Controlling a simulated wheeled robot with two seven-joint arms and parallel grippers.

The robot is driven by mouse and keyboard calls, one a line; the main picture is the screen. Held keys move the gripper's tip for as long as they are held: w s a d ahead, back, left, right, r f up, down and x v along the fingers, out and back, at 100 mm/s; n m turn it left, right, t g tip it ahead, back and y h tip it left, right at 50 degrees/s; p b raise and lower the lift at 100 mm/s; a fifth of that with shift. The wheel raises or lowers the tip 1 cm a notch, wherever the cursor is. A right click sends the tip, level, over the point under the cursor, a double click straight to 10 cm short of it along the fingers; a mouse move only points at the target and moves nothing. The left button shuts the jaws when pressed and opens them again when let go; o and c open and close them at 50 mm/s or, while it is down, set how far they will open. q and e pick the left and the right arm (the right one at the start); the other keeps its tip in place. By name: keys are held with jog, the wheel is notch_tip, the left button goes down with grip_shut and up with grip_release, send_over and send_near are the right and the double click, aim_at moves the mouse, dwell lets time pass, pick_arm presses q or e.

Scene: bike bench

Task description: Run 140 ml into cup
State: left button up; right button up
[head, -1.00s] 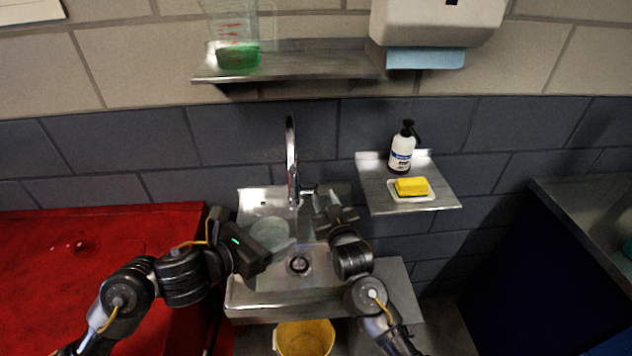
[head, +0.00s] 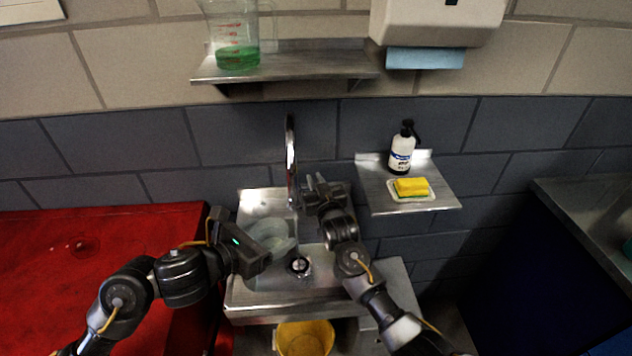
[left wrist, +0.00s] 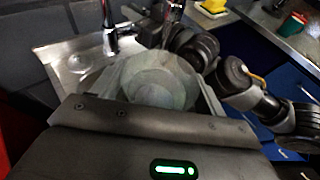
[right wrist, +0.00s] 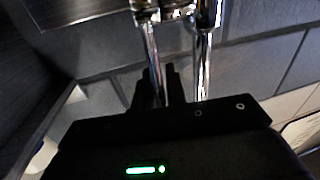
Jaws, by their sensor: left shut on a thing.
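The cup (head: 268,232) is clear and wide, over the steel sink below the tap (head: 291,165). My left gripper (head: 284,246) is shut on the cup. The cup's round inside shows in the left wrist view (left wrist: 158,82); I cannot tell how much water is in it. My right gripper (head: 314,184) is beside the tap, at the lever side. In the right wrist view, its dark fingers (right wrist: 159,88) stand slightly apart around a shiny metal bar (right wrist: 150,48), with the tap's neck (right wrist: 205,50) to the right. I cannot tell whether water runs.
The sink (head: 265,300) has a drain, with a yellow bucket (head: 304,340) below. A measuring jug (head: 236,35), green at its bottom, stands on the upper shelf (head: 310,66). A soap bottle (head: 402,150) and yellow sponge (head: 411,187) are on the right shelf. A red bench (head: 60,260) is left.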

grip_shut()
jog(key=shift+w+r+g, duration=0.3)
jog(key=shift+w+g, duration=0.4)
jog(key=shift+g, duration=0.3)
jog(key=shift+w+f+m+g+h, duration=0.15)
jog(key=shift+w+m+g, duration=0.1)
jog(key=shift+w+g, duration=0.65)
jog(key=shift+w+r+m+g+h, duration=0.2)
jog(key=shift+w+g, duration=0.25)
jog(key=shift+g, duration=0.85)
jog(key=shift+o, duration=2.3)
grip_release()
jog(key=shift+f, duration=0.2)
